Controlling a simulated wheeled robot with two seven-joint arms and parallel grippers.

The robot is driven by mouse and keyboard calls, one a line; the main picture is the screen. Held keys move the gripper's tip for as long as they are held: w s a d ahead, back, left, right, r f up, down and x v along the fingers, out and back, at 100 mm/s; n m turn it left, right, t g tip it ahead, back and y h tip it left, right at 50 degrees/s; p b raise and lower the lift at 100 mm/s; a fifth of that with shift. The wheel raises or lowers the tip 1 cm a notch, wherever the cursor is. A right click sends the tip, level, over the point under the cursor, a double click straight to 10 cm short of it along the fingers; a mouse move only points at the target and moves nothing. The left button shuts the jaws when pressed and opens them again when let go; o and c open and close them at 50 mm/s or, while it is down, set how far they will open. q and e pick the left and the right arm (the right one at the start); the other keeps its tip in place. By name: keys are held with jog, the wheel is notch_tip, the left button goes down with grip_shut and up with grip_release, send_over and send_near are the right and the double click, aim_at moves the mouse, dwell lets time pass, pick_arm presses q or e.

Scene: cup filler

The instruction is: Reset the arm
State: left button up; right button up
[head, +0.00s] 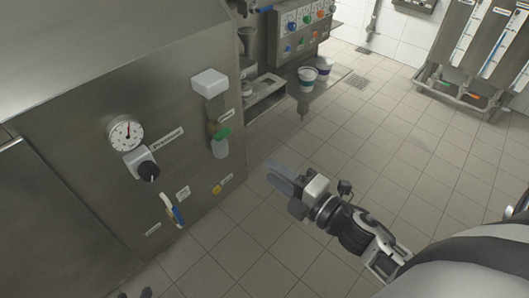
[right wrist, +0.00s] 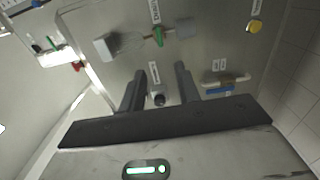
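My right gripper (head: 271,168) reaches in from the right in the head view, over the tiled floor and in front of the steel machine (head: 75,90). In the right wrist view my right gripper (right wrist: 162,68) has its two dark fingers apart with nothing between them, and it faces the machine's panel. At the bottom left edge of the head view, two small dark tips of my left gripper (head: 134,294) show apart; the rest of it is out of frame.
The panel carries a gauge (head: 126,133), a black knob (head: 148,171), a green-handled valve (head: 221,133), a blue-handled valve (head: 177,214) and a yellow button (head: 216,190). Cups (head: 307,78) stand on a ledge at the back. A dispenser rack (head: 480,50) stands back right. Floor between is clear.

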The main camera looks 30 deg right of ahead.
pick_arm(q)
jog(key=shift+w+a+r+p, duration=0.15)
jog(key=shift+r+p, duration=0.25)
jog(key=shift+p, duration=0.6)
pick_arm(e)
jog(key=s+a+f+m+g+h, duration=0.2)
jog(key=s+a+f+m+g, duration=0.4)
jog(key=m, duration=1.4)
jog(key=shift+s+a+f+h, duration=0.45)
jog(key=shift+s+a, duration=0.3)
jog(key=shift+s, duration=0.35)
jog(key=shift+o, duration=0.2)
jog(key=shift+d, duration=0.1)
